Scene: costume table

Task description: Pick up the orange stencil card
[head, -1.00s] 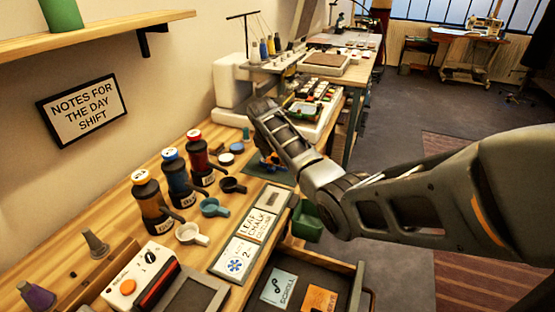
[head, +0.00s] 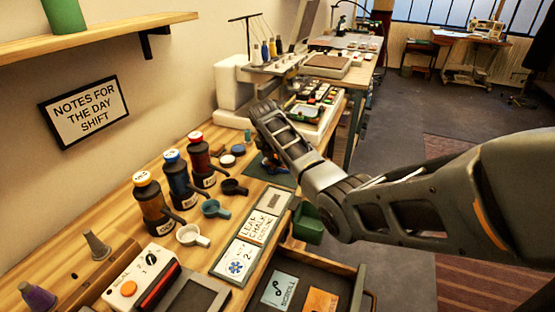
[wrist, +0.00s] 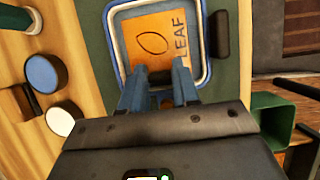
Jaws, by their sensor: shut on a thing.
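An orange stencil card (wrist: 148,38) marked LEAF, with an oval outline, shows in the wrist view. It lies over a pale tray with a blue rim (wrist: 112,55); I cannot tell whether it touches the tray. My gripper (wrist: 160,80) has its blue fingers at the card's near edge and is shut on the card. In the head view my gripper (head: 273,164) is low over the green mat beyond the cups, and the held card cannot be made out there. Another orange card (head: 320,301) lies in the open drawer (head: 335,272).
A pale blue SCROLL card (head: 280,289) lies in the drawer. Several bottles, including a blue-capped one (head: 178,180), and cups (head: 192,236) stand left of my gripper. A green bin (head: 307,224) is by the table edge. Round lids (wrist: 42,73) lie left of the tray.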

